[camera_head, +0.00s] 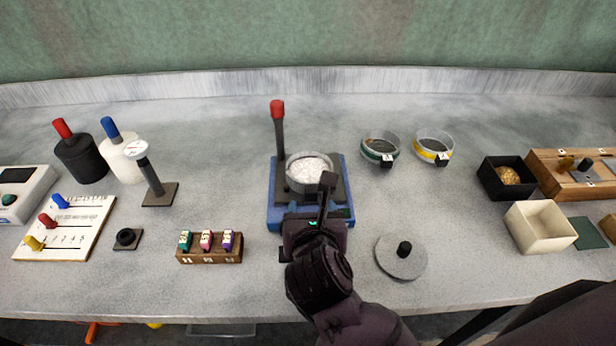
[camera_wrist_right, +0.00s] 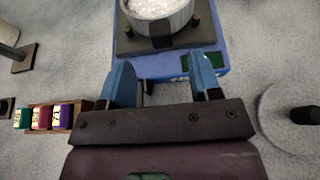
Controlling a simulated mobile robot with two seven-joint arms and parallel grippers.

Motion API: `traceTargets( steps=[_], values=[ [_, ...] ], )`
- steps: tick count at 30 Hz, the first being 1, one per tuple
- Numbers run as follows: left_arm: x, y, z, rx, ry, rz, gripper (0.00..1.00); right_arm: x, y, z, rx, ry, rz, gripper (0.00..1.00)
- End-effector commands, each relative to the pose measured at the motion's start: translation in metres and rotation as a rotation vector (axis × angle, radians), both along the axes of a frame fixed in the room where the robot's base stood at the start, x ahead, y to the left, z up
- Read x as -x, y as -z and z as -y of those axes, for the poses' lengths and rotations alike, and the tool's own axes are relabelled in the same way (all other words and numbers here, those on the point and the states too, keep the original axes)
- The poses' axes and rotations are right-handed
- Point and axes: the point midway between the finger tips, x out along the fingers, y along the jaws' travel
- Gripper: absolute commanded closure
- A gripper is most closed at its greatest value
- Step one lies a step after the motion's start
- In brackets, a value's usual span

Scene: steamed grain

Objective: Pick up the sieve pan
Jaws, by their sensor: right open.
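The sieve pan, a round grey pan (camera_head: 290,178) full of white grain, sits on a black plate on the blue device (camera_head: 275,215) at mid-table. In the right wrist view the pan (camera_wrist_right: 178,24) is at the top, with a black tab (camera_wrist_right: 160,38) on its near side. My right gripper (camera_head: 318,205) is over the near part of the blue device, just short of the pan. In the wrist view its two blue fingers (camera_wrist_right: 164,66) are apart with nothing between them, and the tab lies beyond their tips. My left gripper is not in view.
A red-topped post (camera_head: 280,130) rises at the device's back left. A grey round lid (camera_head: 400,262) with a black knob lies to the right. Green-banded (camera_head: 380,145) and yellow-banded (camera_head: 433,146) bowls stand behind. A wooden block (camera_head: 210,256) with coloured tags lies left.

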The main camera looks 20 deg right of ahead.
Motion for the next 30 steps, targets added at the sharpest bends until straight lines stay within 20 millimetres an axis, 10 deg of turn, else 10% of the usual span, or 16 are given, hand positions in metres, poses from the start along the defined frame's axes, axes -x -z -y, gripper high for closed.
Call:
traceTargets(
  steps=[27,30],
  values=[
    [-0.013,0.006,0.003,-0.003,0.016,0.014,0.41,-0.052,0.021,0.017,0.002,0.001,0.002,0.43],
    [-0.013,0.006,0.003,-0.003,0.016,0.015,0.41,-0.052,0.022,0.017,0.002,0.001,0.002,0.56]
  ],
)
